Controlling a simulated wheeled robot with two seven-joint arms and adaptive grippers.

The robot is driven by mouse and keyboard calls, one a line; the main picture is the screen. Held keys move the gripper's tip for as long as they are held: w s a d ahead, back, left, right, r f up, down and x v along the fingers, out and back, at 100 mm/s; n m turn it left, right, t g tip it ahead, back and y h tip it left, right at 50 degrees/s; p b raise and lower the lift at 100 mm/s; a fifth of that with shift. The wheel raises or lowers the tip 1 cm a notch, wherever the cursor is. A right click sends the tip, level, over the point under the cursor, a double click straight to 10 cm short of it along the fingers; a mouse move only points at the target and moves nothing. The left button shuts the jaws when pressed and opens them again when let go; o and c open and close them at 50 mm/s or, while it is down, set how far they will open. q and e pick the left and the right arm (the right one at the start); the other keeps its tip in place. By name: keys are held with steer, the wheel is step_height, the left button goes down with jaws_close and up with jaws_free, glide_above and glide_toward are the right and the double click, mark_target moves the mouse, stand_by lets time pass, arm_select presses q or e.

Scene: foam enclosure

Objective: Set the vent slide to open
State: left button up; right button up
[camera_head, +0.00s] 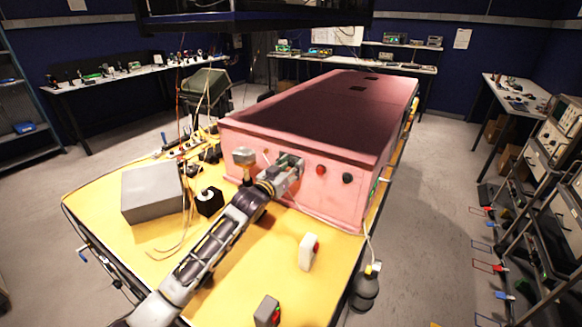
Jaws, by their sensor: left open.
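The pink foam enclosure (337,200) stands on a yellow table, with a dark red top. My left arm reaches up from the bottom left to its front face. My left gripper (291,164) is open at that face, left of a red round knob (320,169) and a black round knob (347,178). The vent slide cannot be made out; the gripper covers that part of the face. I cannot tell whether the fingers touch anything. A grey-brown block (244,156) sticks out from the face left of the gripper. My right gripper does not show.
On the yellow table (232,290) are a grey box (152,191), a small black box (209,202), loose cables, a white device with a red button (308,252) and a grey one (267,311) at the front edge. A dark bottle (365,290) is beside the right edge.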

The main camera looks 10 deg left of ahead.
arm_select(q)
steer(key=v, duration=1.2)
stand_by(0.6)
steer(key=shift+f, duration=0.1)
stand_by(0.4)
